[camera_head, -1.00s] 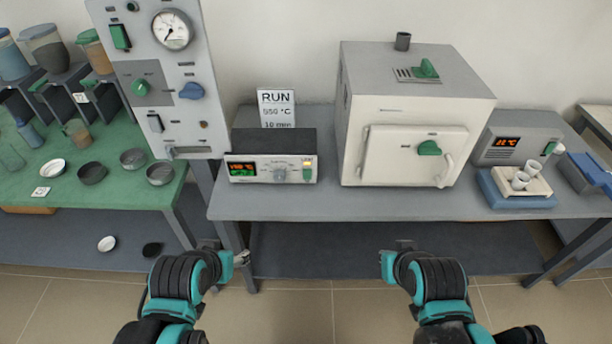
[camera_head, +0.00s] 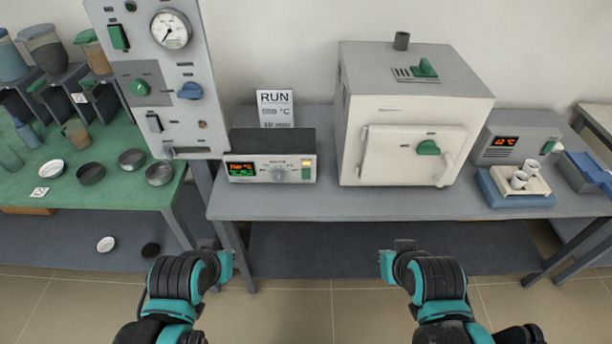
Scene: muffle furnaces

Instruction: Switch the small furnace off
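The small furnace (camera_head: 397,108) is a pale box with a grey top, standing on the grey bench. Its white door (camera_head: 398,155) looks closed, with a green knob and a side handle. A controller (camera_head: 241,143) to its left has a lit red and green display, a dial, a small lit yellow lamp and a green switch (camera_head: 306,172) at its right end. The switch position is too small to tell. My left gripper (camera_head: 229,262) and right gripper (camera_head: 388,262) are low in front of the bench, apart from everything. Their fingers are too small to judge.
A RUN sign (camera_head: 275,108) stands behind the controller. A tall grey panel (camera_head: 150,65) with gauge and knobs rises at left. The bench front (camera_head: 300,206) is clear.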

